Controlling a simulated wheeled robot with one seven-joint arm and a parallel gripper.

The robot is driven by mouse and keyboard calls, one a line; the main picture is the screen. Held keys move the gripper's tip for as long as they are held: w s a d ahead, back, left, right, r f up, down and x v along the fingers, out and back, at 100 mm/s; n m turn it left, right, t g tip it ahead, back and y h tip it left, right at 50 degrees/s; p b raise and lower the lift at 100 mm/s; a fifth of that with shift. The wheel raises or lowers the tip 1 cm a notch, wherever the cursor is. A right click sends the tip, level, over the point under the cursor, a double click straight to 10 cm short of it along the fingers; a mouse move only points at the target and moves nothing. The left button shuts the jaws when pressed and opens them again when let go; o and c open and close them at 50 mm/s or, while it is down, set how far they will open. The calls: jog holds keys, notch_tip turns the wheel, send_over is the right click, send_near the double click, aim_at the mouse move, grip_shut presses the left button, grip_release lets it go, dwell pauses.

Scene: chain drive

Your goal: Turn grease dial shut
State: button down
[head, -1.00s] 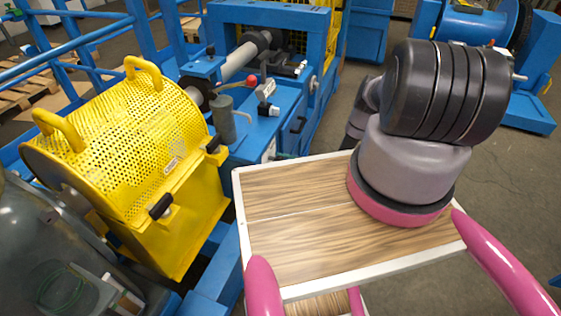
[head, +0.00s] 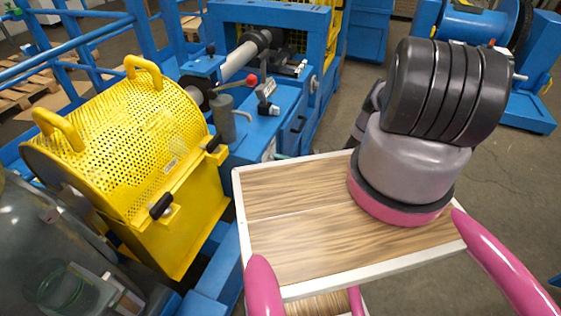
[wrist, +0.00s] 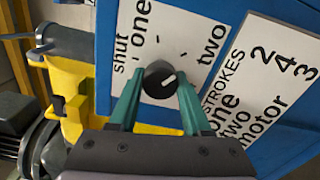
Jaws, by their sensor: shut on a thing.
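The grease dial (wrist: 160,80) is a round black knob with a white pointer line, in the middle of the wrist view. It sits on a white label plate (wrist: 186,28) reading shut, one and two. The pointer line slants up to the right, on the side of the word two and away from the word shut. My gripper (wrist: 160,92) has its two teal fingers shut on the knob, one on each side. In the head view my gripper and the dial are not visible.
Beside the dial is a second white plate (wrist: 270,80) with stroke and motor markings, on a blue panel (wrist: 258,8). In the head view a yellow perforated guard (head: 135,140) stands at left, with a blue machine (head: 275,125) behind it. Grey floor (head: 510,190) is open at right.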

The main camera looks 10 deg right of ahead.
jog(key=n, duration=0.6)
jog(key=shift+f+n, duration=0.15)
jog(key=shift+n, duration=0.15)
jog(key=n, duration=0.6)
jog(key=shift+d, duration=0.1)
jog(key=n, duration=0.6)
jog(key=shift+w+n, duration=0.1)
jog(key=shift+n, duration=0.2)
jog(key=n, duration=0.5)
jog(key=shift+d+n, duration=0.1)
jog(key=shift+n, duration=0.2)
jog(key=shift+c, duration=1.8)
grip_release()
jog(key=shift+w, duration=0.1)
